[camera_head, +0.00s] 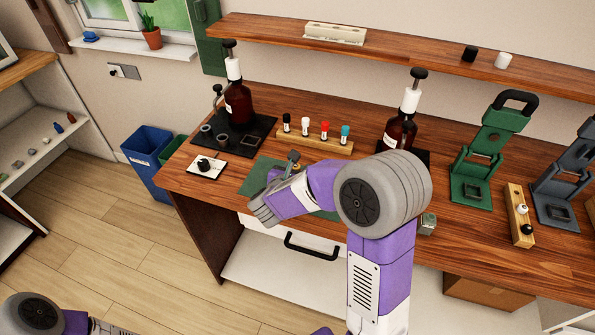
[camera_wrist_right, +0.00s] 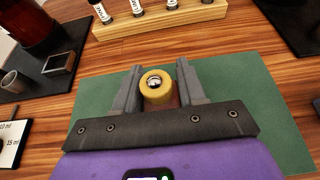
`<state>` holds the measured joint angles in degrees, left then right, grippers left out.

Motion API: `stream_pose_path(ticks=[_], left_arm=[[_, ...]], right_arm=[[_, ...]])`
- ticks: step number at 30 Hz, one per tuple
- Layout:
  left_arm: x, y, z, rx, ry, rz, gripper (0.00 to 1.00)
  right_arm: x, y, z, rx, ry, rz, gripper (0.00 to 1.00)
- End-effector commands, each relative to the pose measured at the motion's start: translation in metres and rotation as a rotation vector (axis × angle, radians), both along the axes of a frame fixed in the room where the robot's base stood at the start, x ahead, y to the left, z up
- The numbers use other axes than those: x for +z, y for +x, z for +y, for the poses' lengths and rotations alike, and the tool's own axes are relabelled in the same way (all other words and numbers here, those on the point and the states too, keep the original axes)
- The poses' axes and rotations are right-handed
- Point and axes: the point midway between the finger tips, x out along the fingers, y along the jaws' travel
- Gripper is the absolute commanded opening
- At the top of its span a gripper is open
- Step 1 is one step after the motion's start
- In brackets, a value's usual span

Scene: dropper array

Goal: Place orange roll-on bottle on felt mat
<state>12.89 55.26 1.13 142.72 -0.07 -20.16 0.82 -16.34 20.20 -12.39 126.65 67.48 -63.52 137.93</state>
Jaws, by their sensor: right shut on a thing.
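The green felt mat (camera_head: 256,176) lies on the wooden bench, partly hidden behind my right arm. It also shows in the right wrist view (camera_wrist_right: 255,85). My right gripper (camera_wrist_right: 158,78) is shut on the roll-on bottle (camera_wrist_right: 157,85), which shows a yellow-orange collar and a shiny ball on top. The bottle is over the mat's area; whether its base touches the mat is hidden. In the head view the right gripper (camera_head: 291,170) is seen from behind, and the bottle is small and hard to make out. My left gripper is out of view.
A wooden rack (camera_head: 318,140) with several capped vials stands behind the mat. A dark tray (camera_head: 262,127) with a brown pump bottle (camera_head: 238,102) is behind left. Green (camera_head: 480,165) and grey presses stand right.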

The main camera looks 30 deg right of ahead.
Motion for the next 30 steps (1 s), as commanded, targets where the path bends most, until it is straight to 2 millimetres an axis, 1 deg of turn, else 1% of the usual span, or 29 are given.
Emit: stream_pose_path(ticks=[7, 12, 13, 17, 18, 26, 30], left_arm=[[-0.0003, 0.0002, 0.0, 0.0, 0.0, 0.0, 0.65], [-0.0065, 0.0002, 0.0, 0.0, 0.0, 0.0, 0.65], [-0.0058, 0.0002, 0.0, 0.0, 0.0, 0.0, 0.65], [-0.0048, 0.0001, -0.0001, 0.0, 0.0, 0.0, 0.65], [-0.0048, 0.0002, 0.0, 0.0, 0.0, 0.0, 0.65], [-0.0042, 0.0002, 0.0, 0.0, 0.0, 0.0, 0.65], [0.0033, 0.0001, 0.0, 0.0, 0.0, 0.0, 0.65]], right_arm=[[-0.0001, 0.0003, 0.0, 0.0, 0.0, -0.003, 0.08], [-0.0043, 0.0003, -0.0001, 0.0, 0.0, -0.003, 0.08], [-0.0039, 0.0002, 0.0001, 0.0, 0.001, -0.002, 0.43], [-0.003, 0.0003, 0.0, 0.0, 0.001, -0.002, 0.63], [-0.0029, 0.0002, 0.0, 0.0, 0.001, -0.002, 0.65], [-0.0024, 0.0002, 0.0001, 0.001, 0.0, -0.002, 0.65], [0.0029, 0.0002, 0.0001, 0.001, 0.0, -0.002, 0.65]])
